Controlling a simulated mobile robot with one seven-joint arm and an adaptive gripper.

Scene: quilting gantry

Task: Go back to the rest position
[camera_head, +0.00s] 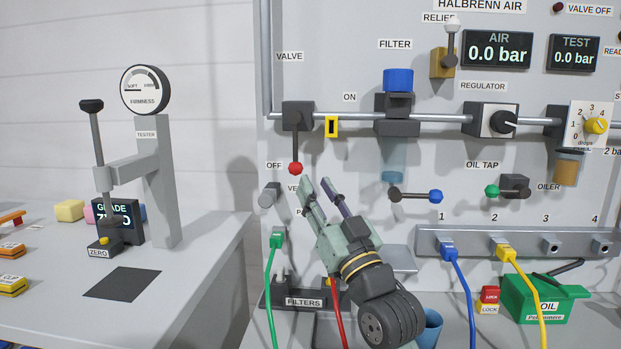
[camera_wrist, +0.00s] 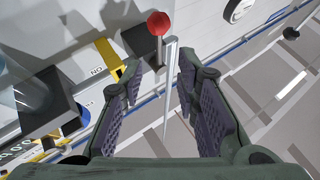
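My gripper (camera_head: 315,184) is raised in front of the panel, just below and right of the valve lever's red knob (camera_head: 295,168). Its two fingers are apart with nothing held between them. The valve lever hangs straight down from its dark block (camera_head: 298,115), beside the OFF label. In the wrist view the red knob (camera_wrist: 159,23) shows beyond the open fingertips (camera_wrist: 160,72), and no contact is visible. The rest position itself is not marked in either view.
The AIR display (camera_head: 496,50) and TEST display (camera_head: 574,53) read 0.0 bar. Below are a hose manifold (camera_head: 590,240), a green oil can (camera_head: 530,300) and a filter rack (camera_head: 270,300). A firmness tester (camera_head: 157,190) stands on the left table. Green and red hoses hang near my arm.

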